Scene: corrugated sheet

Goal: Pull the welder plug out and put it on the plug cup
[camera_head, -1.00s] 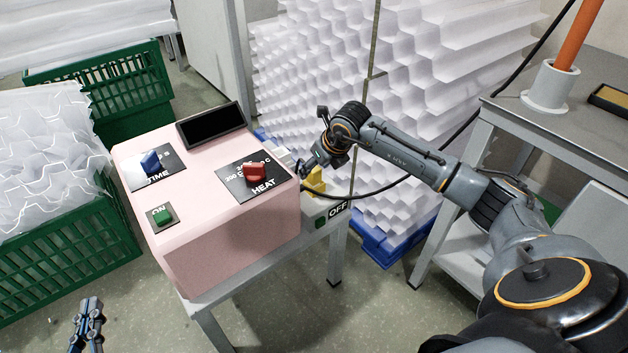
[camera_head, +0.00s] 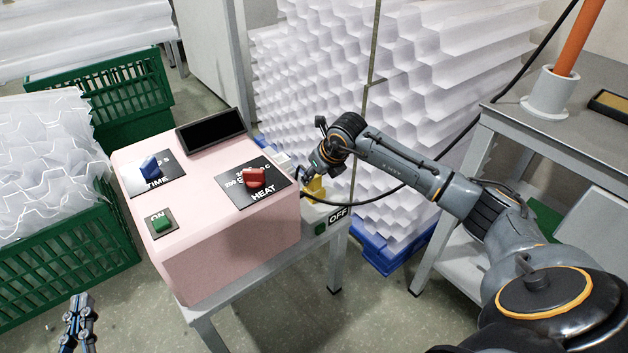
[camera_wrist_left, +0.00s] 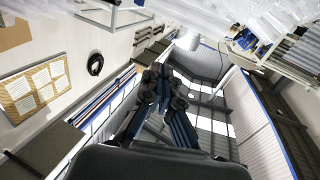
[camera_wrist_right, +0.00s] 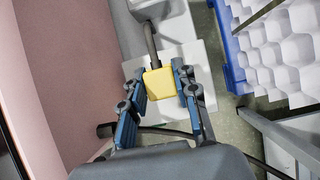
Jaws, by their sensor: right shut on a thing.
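The pink welder box (camera_head: 215,240) stands on a small grey table, with blue, red and green controls on top. The yellow plug (camera_wrist_right: 159,83) is at its right side and also shows in the head view (camera_head: 315,190), partly behind my arm. My right gripper (camera_wrist_right: 164,88) is shut on the yellow plug. A dark rod-like part runs from the plug to a pale block above it in the right wrist view. I cannot tell whether the plug is still seated. My left gripper (camera_head: 78,322) is shut and empty at lower left; its fingertips meet in the left wrist view (camera_wrist_left: 163,78). I cannot identify the plug cup with certainty.
A black cable (camera_head: 385,194) runs right from beside the plug. A grey bench (camera_head: 520,125) at right carries a grey cup (camera_head: 550,92) with an orange rod. White corrugated stacks (camera_head: 310,75) stand behind. Green crates (camera_head: 70,255) are at left.

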